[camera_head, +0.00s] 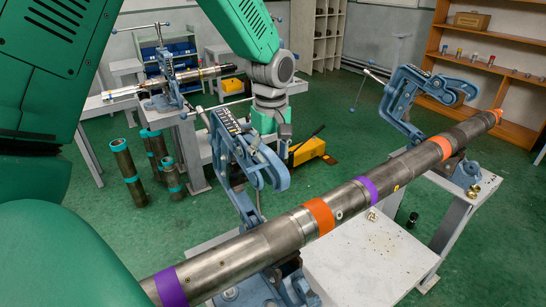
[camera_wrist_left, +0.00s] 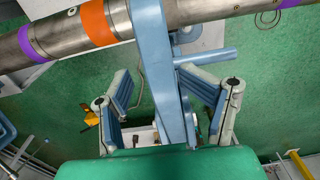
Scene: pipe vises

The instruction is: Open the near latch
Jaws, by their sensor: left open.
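The near vise's blue upper frame (camera_head: 228,160) stands up behind the long steel pipe (camera_head: 245,256), with a hooked blue part (camera_head: 268,172) at its right and a thin handle at its top. My left gripper (camera_head: 284,140) is just behind and right of this frame in the head view. In the left wrist view, my left gripper (camera_wrist_left: 160,85) has its two fingers spread, with the blue frame (camera_wrist_left: 157,45) running between them; no clear contact shows. The right gripper is out of view.
The pipe has orange and purple bands and spans both vises. The far vise's frame (camera_head: 404,100) also stands raised. A white table (camera_head: 357,265) lies under the pipe. A yellow pump (camera_head: 308,150) and short pipes (camera_head: 130,175) stand on the green floor.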

